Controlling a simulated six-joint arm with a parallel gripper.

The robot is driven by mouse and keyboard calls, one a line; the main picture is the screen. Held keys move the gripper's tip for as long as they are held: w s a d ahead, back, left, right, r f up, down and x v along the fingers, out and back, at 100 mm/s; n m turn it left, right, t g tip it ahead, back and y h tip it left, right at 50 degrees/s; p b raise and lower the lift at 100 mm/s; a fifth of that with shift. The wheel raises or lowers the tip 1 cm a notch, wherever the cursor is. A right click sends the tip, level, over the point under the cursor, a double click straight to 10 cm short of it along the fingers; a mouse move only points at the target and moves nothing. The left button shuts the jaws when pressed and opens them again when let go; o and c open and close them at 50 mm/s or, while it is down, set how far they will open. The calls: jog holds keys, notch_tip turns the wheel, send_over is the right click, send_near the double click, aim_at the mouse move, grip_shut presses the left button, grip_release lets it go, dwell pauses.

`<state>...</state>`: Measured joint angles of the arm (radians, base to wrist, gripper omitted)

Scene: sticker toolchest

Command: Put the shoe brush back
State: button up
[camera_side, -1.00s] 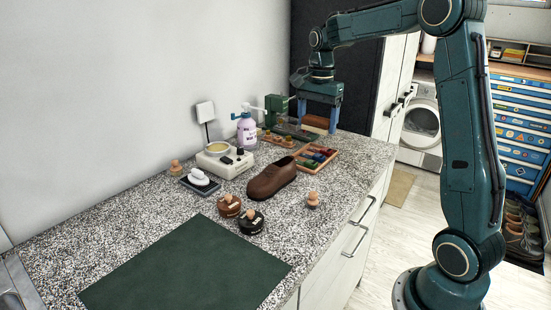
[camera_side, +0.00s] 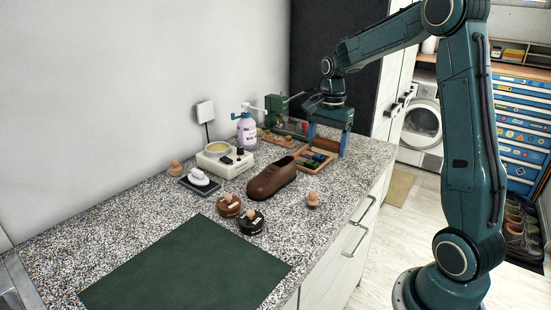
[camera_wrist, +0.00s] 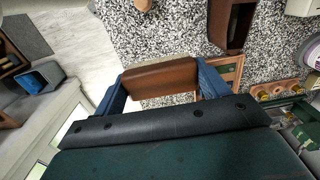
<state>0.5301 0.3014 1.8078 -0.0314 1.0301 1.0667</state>
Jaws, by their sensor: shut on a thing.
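My gripper (camera_side: 328,143) is shut on the shoe brush, a brown block that shows best in the wrist view (camera_wrist: 160,80) between the two blue fingers. In the side view the brush (camera_side: 325,144) is at the far right part of the counter, beside the wooden tray (camera_side: 301,165) of small coloured pieces. The fingers partly hide it there. I cannot tell whether the brush touches the tray or the counter.
A brown shoe (camera_side: 271,180) stands in front of the tray. A purple-white bottle (camera_side: 246,131) and a green device (camera_side: 277,108) stand behind. The green mat (camera_side: 187,270) is clear.

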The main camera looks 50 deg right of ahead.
aim_at(322, 192)
jog(key=shift+f, duration=6.5)
jog(key=shift+f, duration=0.15)
jog(key=o, duration=1)
jog(key=shift+c, duration=0.2)
notch_tip(322, 192, up, 12)
jog(key=shift+s+d+r, duration=0.1)
jog(key=shift+r, duration=0.05)
